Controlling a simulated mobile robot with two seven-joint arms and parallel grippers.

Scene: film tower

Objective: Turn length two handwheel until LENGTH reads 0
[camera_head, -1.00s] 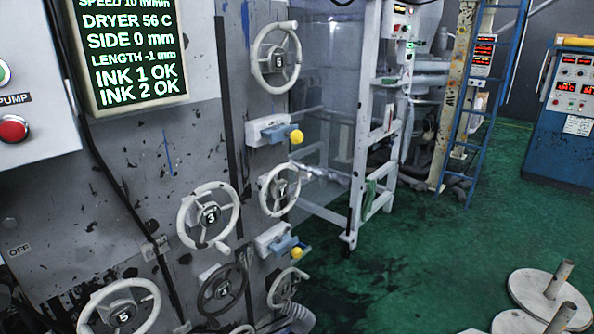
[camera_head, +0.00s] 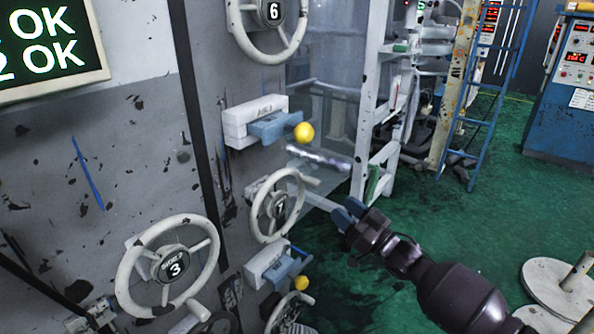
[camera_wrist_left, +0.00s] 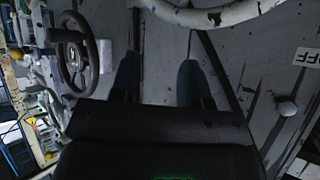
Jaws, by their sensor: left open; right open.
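Several handwheels stand on the grey machine panel in the head view: wheel 6 (camera_head: 277,57) at the top, wheel 7 (camera_head: 254,216) in the middle and wheel 3 (camera_head: 206,250) at lower left. I cannot tell which label reads length two. My right gripper (camera_head: 348,214) is open, just right of wheel 7 in the picture, apart from its rim. My left gripper (camera_wrist_left: 160,80) shows only in the left wrist view, open and empty before the panel. A dark wheel (camera_wrist_left: 92,57) and a white rim (camera_wrist_left: 213,15) show there. The display (camera_head: 48,92) is cut off; its LENGTH line is out of view.
Two blue latches with yellow knobs (camera_head: 304,132) (camera_head: 301,283) stick out above and below wheel 7. A white frame (camera_head: 366,130) and blue ladder (camera_head: 492,104) stand behind. Green floor (camera_head: 450,220) is open at right, with round white bases (camera_head: 545,285) at lower right.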

